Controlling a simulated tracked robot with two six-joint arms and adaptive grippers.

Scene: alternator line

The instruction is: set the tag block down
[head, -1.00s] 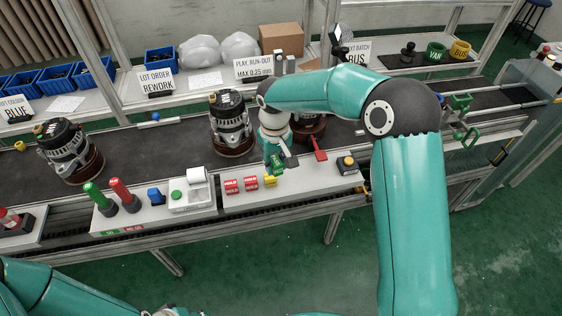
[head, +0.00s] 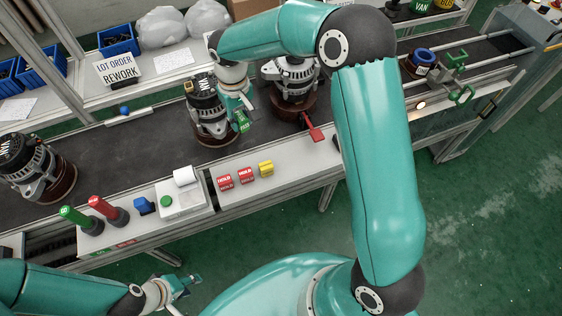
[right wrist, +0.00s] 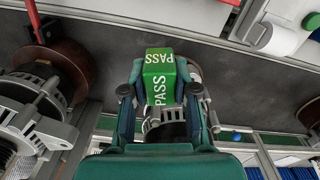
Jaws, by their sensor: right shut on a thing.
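The tag block (right wrist: 160,82) is green with white PASS lettering. My right gripper (right wrist: 163,88) is shut on it, with a finger on each side. In the head view the green block (head: 242,124) hangs under my right gripper (head: 241,112), over the dark belt, just right of and overlapping the middle alternator (head: 206,108). In the wrist view an alternator partly shows behind the block; whether they touch I cannot tell. My left gripper (head: 183,287) is low at the front, away from the belt; its jaws are too small to read.
On the front ledge are two red HOLD blocks (head: 225,182), a yellow block (head: 266,168), a small printer (head: 182,198) and green and red handles (head: 73,215). Another alternator (head: 293,82) stands right on the belt, one (head: 35,165) left. A red lever (head: 314,129) juts out near the right one.

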